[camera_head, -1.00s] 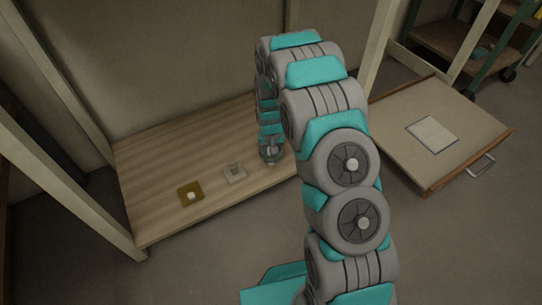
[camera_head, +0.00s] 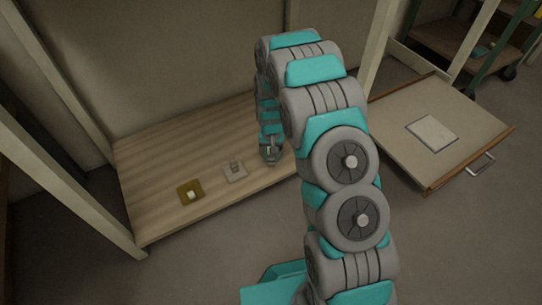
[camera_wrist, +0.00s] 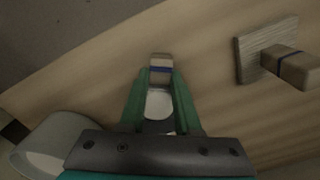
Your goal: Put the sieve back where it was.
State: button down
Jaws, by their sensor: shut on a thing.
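My gripper (camera_wrist: 159,85) points down over the wooden board, and it also shows in the head view (camera_head: 270,155). Its green fingers are shut on a small beige block with a blue band (camera_wrist: 160,66). I cannot tell whether this block is the sieve's handle; whatever it may join is hidden. A grey square plate (camera_wrist: 245,60) with a similar blue-banded beige block (camera_wrist: 295,68) is to the right in the wrist view. In the head view this grey plate (camera_head: 229,176) is left of my gripper. An olive square (camera_head: 184,199) with a small white piece (camera_head: 192,194) lies farther left.
The wooden shelf board (camera_head: 150,180) has clear room at left and back. A pale round vessel (camera_wrist: 40,140) is at the wrist view's lower left. Pale posts (camera_head: 70,185) frame the shelf. A drawer-like tray (camera_head: 470,135) with a light square (camera_head: 432,132) stands right.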

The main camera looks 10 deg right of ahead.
jog(key=c, duration=0.5)
grip_release()
